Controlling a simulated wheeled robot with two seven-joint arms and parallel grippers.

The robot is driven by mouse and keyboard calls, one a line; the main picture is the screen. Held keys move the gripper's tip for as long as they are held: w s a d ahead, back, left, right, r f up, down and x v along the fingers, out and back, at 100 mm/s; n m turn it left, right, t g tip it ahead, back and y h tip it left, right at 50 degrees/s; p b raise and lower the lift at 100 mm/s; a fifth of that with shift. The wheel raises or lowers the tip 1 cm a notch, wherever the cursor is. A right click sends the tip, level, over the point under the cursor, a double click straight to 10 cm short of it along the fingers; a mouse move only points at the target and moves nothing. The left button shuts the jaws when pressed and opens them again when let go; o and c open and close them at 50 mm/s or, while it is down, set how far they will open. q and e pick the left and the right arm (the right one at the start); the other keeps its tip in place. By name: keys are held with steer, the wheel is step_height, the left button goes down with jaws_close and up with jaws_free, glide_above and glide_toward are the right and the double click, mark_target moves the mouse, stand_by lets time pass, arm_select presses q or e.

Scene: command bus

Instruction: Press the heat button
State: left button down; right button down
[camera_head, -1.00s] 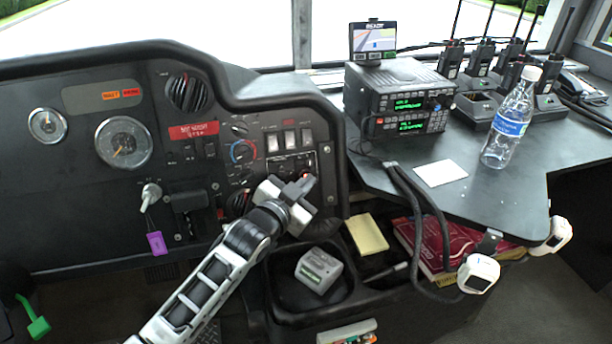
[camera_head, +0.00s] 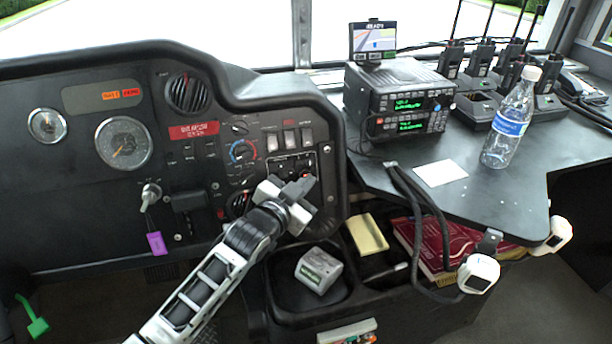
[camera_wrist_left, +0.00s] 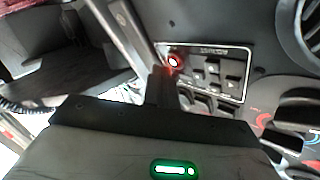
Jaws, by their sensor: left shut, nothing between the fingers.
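A switch panel (camera_head: 290,165) with a white outline sits at the right of the dashboard; the wrist view shows its small black switches (camera_wrist_left: 212,70) and one round button glowing red (camera_wrist_left: 173,62). I cannot read which of them is labelled heat. My left gripper (camera_head: 303,184) is shut and empty, with its tips at the panel's lower right. In the wrist view, the shut fingers (camera_wrist_left: 162,87) end just beside and below the red button, partly covering the nearby switches. Whether they touch it I cannot tell. My right gripper is not in view.
A dial with blue and red marks (camera_head: 243,151) and rocker switches (camera_head: 290,138) lie close around the panel. The raised dash edge (camera_head: 338,165) stands to its right. A bin with a grey box (camera_head: 319,270) is below. A water bottle (camera_head: 510,120) stands on the right shelf.

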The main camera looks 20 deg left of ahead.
arm_select(q)
steer(key=shift+w+a+f, duration=0.15)
steer(key=shift+w+a, duration=0.05)
steer(key=shift+w, duration=0.05)
stand_by(0.5)
steer(key=shift+s+d+r+p, duration=0.25)
steer(key=shift+s+p, duration=0.1)
steer(key=shift+p, duration=0.25)
